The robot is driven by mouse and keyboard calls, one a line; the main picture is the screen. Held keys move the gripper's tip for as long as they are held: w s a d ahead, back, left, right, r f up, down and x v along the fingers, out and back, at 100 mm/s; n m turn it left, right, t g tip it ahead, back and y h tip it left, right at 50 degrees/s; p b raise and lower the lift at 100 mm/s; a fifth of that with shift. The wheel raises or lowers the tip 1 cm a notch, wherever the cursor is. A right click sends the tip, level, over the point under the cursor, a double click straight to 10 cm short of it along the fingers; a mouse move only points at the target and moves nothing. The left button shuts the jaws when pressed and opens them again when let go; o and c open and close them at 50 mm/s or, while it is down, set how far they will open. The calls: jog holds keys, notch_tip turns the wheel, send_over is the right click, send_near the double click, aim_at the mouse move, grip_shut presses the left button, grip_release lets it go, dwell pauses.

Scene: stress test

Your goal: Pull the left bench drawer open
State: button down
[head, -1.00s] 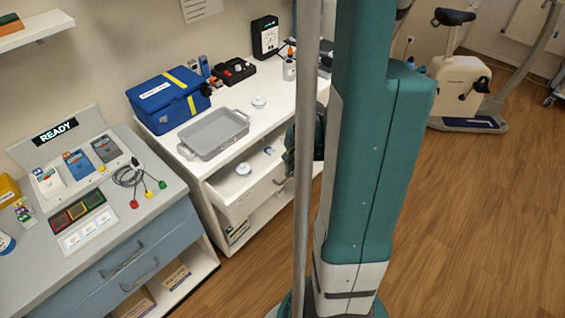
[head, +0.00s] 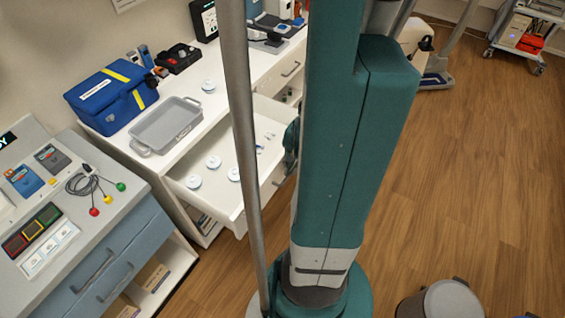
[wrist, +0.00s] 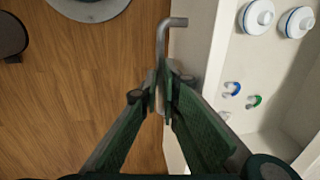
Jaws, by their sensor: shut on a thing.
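The left bench drawer (head: 222,210) is a white drawer pulled well out of the white bench. Several round white things with blue edges lie in it. In the wrist view the drawer (wrist: 211,75) is at right, with its inside showing. My gripper (wrist: 165,88) is shut on the grey bar handle (wrist: 163,38) at the drawer's front; the bent end of the handle sticks out beyond the fingers. In the head view my teal body hides the handle and most of the gripper.
A grey tray (head: 142,150) and a blue bag (head: 100,109) stand on the bench top. A grey-blue cabinet with drawers (head: 125,250) stands at left, close to the open drawer. A bin (head: 450,300) stands at lower right. The wooden floor (head: 470,170) at right is clear.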

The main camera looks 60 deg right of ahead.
jog(key=shift+s, duration=2.35)
jog(key=c, duration=2.9)
grip_release()
jog(key=shift+o, duration=0.2)
jog(key=shift+r, duration=0.15)
notch_tip(320, 180, up, 7)
jog(key=s, duration=0.1)
jog(key=shift+s, duration=0.15)
